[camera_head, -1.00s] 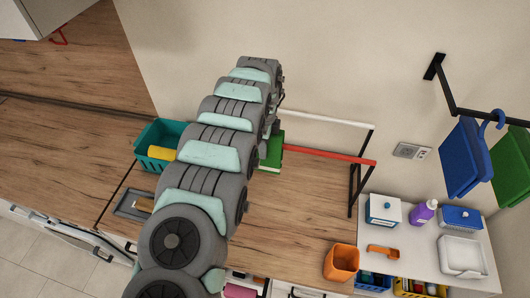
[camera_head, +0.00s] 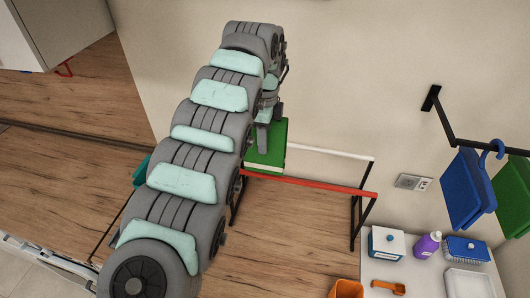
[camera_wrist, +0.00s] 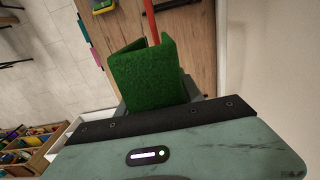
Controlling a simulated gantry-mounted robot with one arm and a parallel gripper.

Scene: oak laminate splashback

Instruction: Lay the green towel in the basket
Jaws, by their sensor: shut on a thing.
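The green towel (camera_head: 268,158) hangs folded from my gripper (camera_head: 266,128) at the left end of the rack, its top above the white rail. In the wrist view the towel (camera_wrist: 148,78) hangs in two flaps from the shut jaws, with the red rail behind or between them. I cannot tell whether its lower edge is clear of the red rail (camera_head: 310,185). A teal basket (camera_head: 140,172) shows as a sliver left of my arm in the head view; my arm hides the rest.
The rack's white rail (camera_head: 330,154) runs behind the red one. At right are a blue-and-white box (camera_head: 386,243), a purple bottle (camera_head: 427,245), an orange scoop (camera_head: 389,287) and an orange bin (camera_head: 346,290). Blue (camera_head: 463,188) and green (camera_head: 512,195) items hang from a black wall bar.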

